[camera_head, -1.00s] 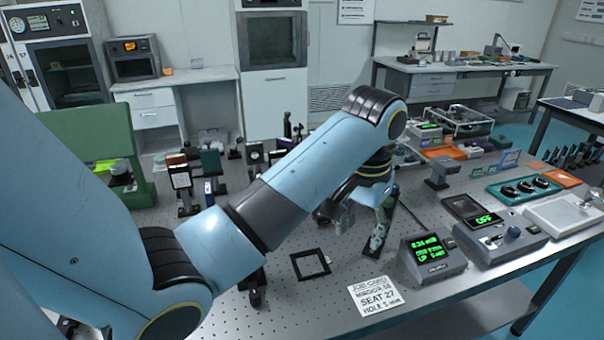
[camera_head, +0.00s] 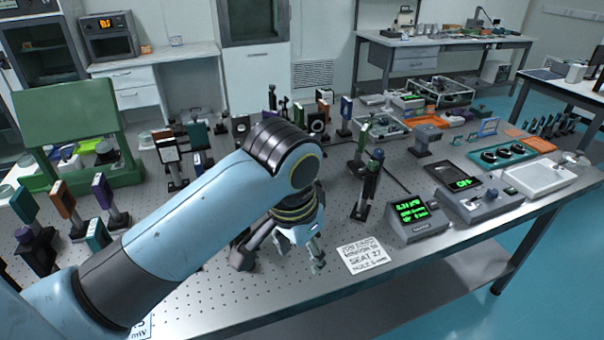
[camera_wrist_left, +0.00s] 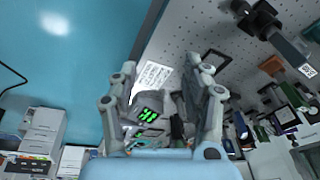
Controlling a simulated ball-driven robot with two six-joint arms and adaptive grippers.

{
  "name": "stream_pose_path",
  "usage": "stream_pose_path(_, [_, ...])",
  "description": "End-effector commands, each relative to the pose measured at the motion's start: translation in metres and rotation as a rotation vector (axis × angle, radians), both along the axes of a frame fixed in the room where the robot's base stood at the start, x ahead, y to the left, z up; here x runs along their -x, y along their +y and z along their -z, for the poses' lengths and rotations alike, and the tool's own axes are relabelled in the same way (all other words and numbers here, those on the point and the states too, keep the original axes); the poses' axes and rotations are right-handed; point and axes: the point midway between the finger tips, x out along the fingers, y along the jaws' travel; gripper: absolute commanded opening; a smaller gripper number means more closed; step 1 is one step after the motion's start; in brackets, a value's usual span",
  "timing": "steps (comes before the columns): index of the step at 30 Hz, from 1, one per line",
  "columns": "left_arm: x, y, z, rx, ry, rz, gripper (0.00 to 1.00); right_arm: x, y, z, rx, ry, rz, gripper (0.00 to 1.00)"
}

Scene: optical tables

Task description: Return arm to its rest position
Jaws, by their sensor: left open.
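My left arm comes in from the lower left in the head view. Its gripper (camera_head: 318,258) hangs low over the front of the perforated optical table (camera_head: 250,300), just left of the white job card (camera_head: 364,255). In the left wrist view the two fingers (camera_wrist_left: 160,85) are spread apart with nothing between them; the job card (camera_wrist_left: 152,76) and the green-lit meter (camera_wrist_left: 148,114) show beyond them. My right gripper is not in view.
Several optic mounts (camera_head: 70,200) stand at left near a green stand (camera_head: 70,120). A dark post mount (camera_head: 370,185) stands right of my wrist. The green-lit meter (camera_head: 414,215) and a grey control box (camera_head: 490,200) sit along the front right edge. Blue floor lies beyond.

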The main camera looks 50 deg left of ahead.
Motion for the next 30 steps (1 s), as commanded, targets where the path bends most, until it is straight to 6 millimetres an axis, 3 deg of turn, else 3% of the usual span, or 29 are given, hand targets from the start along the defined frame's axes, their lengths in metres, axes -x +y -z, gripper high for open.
stream_pose_path(15, [0.004,-0.001,0.0,0.0,-0.001,0.002,0.48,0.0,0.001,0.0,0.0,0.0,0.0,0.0])
stream_pose_path(20, [0.031,-0.003,-0.008,-0.008,-0.026,0.026,0.48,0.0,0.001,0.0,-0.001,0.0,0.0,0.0])
stream_pose_path(30, [0.099,-0.011,-0.044,-0.027,-0.099,0.091,0.48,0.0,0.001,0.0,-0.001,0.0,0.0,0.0])
